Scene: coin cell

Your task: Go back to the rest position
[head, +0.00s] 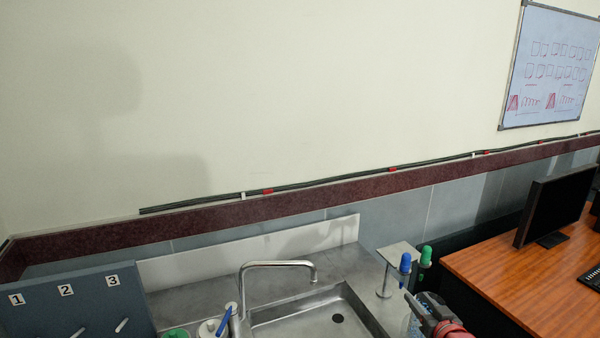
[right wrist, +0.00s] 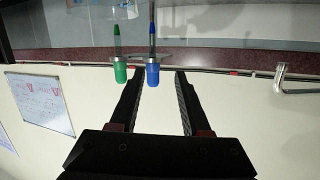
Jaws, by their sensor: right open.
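My right gripper (head: 424,308) is at the lower right of the head view, in front of the metal stand. In the right wrist view my right gripper (right wrist: 155,78) has its two black fingers spread apart, with nothing held between them. A blue-capped tool (head: 405,263) and a green-capped tool (head: 426,256) stand upright side by side at the stand. The right wrist view is upside down and shows the blue cap (right wrist: 153,75) in line with the finger gap and the green cap (right wrist: 120,72) beside the left finger. My left gripper is not in view.
A sink (head: 290,314) with a faucet (head: 277,264) lies left of the stand (head: 384,284). A grey board numbered 1 to 3 (head: 70,305) is at the lower left. A wooden desk (head: 505,277) with a monitor (head: 553,207) is at the right. The wall is behind.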

